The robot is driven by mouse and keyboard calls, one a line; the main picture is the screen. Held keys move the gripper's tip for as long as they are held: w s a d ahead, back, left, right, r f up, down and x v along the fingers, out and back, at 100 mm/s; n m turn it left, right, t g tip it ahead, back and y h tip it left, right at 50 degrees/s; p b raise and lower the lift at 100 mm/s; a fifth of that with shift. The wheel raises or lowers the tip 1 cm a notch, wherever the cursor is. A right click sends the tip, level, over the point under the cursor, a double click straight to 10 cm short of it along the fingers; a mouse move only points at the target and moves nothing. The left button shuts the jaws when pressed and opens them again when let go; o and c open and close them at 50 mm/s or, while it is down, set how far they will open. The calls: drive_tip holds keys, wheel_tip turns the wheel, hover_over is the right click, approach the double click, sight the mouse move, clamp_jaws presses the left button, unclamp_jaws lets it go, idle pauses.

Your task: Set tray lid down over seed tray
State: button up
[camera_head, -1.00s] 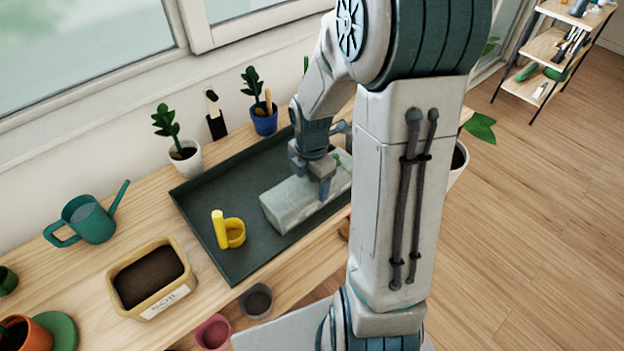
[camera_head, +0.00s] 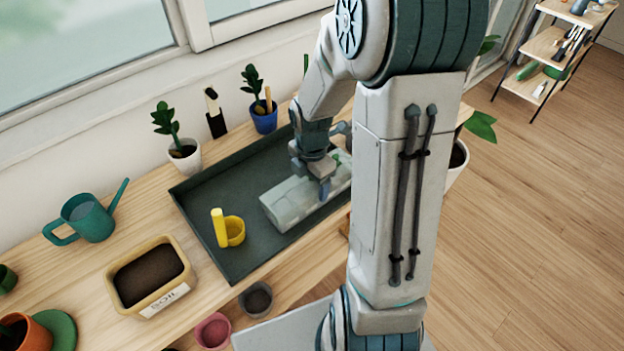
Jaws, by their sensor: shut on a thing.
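The clear, pale tray lid (camera_head: 284,206) is a long boxy cover lying over the right part of a large dark green work tray (camera_head: 215,185). My gripper (camera_head: 324,190) points down at the lid's top and is shut on it. The lid looks low and about level. The seed tray cannot be made out apart from the lid, so I cannot tell whether the lid rests fully on it. My arm hides the lid's right end.
Potted plants (camera_head: 184,155) line the back. A soil box (camera_head: 150,278) and watering can (camera_head: 86,217) stand at left. The dark tray's left part is mostly clear.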

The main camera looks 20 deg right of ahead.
drive_tip(key=shift+f, duration=0.1)
drive_tip(key=o, duration=1.1)
wheel_tip(320, 180, up, 14)
drive_tip(key=shift+f+p, duration=0.1)
drive_tip(key=shift+p, duration=0.3)
